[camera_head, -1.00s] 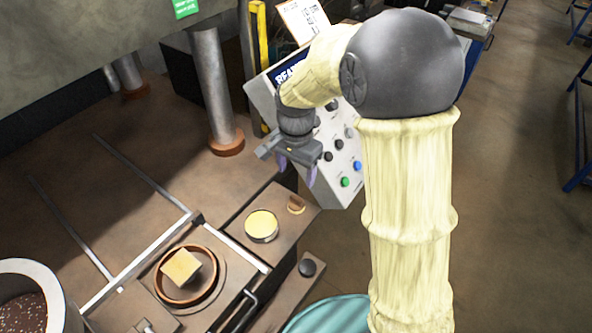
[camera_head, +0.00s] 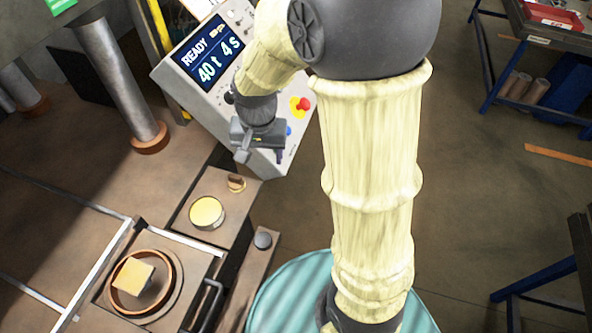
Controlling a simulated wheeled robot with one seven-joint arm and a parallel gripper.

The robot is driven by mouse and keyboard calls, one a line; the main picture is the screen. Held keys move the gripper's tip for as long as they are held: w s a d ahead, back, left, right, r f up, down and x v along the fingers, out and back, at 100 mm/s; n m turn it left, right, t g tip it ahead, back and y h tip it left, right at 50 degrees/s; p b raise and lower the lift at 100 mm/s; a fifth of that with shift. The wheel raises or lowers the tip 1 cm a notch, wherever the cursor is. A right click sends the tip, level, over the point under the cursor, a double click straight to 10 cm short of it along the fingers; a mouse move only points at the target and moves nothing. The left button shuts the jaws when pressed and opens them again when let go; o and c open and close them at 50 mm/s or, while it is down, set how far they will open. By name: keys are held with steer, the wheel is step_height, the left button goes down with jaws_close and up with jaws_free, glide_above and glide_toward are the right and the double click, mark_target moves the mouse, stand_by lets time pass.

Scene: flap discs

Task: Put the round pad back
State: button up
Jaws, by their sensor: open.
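A round pad (camera_head: 207,211) with a flat yellow top and a pale rim sits on a brown plate beside the press bed. A yellow square block (camera_head: 134,275) sits tilted inside a copper-coloured ring (camera_head: 116,297) at the lower left. My gripper (camera_head: 260,158) is open, with nothing seen between its fingers. It is above and to the right of the round pad in the picture, apart from it, in front of the control panel's lower part. My wrist hides part of the panel.
The control panel (camera_head: 207,62) reads "READY 40 t 4 s" and has a red button (camera_head: 303,104). A small brown piece (camera_head: 236,183) lies near the pad. A dark knob (camera_head: 263,240) and a dark handle (camera_head: 207,303) stand nearby. A grey column (camera_head: 118,80) rises at left.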

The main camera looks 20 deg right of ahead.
steer(key=s+d+n+t, duration=0.1)
steer(key=s+d+n, duration=0.3)
steer(key=s+d, duration=0.2)
steer(key=shift+s+d+f, duration=0.25)
steer(key=shift+s, duration=0.75)
stand_by(1.0)
